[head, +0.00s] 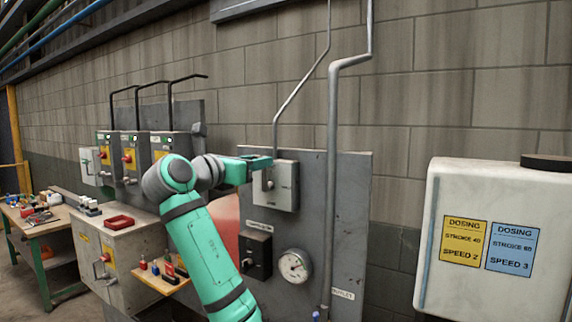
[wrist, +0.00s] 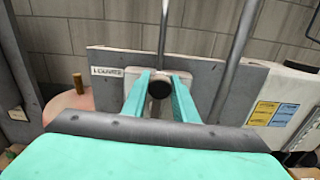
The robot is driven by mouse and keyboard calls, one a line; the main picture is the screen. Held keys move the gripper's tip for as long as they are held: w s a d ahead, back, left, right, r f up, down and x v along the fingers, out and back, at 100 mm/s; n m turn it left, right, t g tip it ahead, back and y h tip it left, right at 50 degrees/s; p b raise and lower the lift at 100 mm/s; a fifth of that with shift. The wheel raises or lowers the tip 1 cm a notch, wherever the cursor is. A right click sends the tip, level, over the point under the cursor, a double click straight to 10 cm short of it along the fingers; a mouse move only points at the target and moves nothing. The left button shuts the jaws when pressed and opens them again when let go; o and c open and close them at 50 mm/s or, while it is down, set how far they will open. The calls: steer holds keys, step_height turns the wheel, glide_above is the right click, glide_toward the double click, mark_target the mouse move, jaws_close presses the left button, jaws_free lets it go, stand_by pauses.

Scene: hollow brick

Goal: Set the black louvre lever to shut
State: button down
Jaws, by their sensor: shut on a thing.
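My gripper (head: 262,161) is at the front of a light grey switch box (head: 287,188) on the grey panel. In the wrist view its two teal fingers (wrist: 159,88) are shut on a dark round knob (wrist: 160,89), with the pale box behind. In the head view the knob's grip is partly hidden by the fingers, and a small handle (head: 268,181) shows just below them. A black box (head: 257,257) with its own lever (head: 247,264) sits lower on the panel, under a small label too small to read. My gripper is apart from that black box.
A round gauge (head: 294,266) and a vertical pipe (head: 333,170) are right of the boxes. A white dosing tank (head: 497,285) stands further right. Left are more switch boxes, a cabinet with a red tray (head: 118,222), and a cluttered workbench (head: 40,228).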

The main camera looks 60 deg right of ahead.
steer(key=shift+w+a+f+n, duration=0.1)
steer(key=shift+w+a+n, duration=0.15)
steer(key=shift+w, duration=0.2)
steer(key=shift+s+d+r, duration=0.2)
steer(key=shift+d, duration=0.05)
steer(key=c, duration=1.5)
jaws_free()
steer(key=shift+d, duration=0.1)
steer(key=shift+o, duration=0.5)
steer(key=shift+w, duration=0.1)
steer(key=shift+w, duration=0.1)
steer(key=shift+f, duration=0.1)
steer(key=shift+s, duration=0.4)
steer(key=a, duration=1)
steer(key=shift+w+a, duration=0.2)
steer(key=shift+a, duration=0.2)
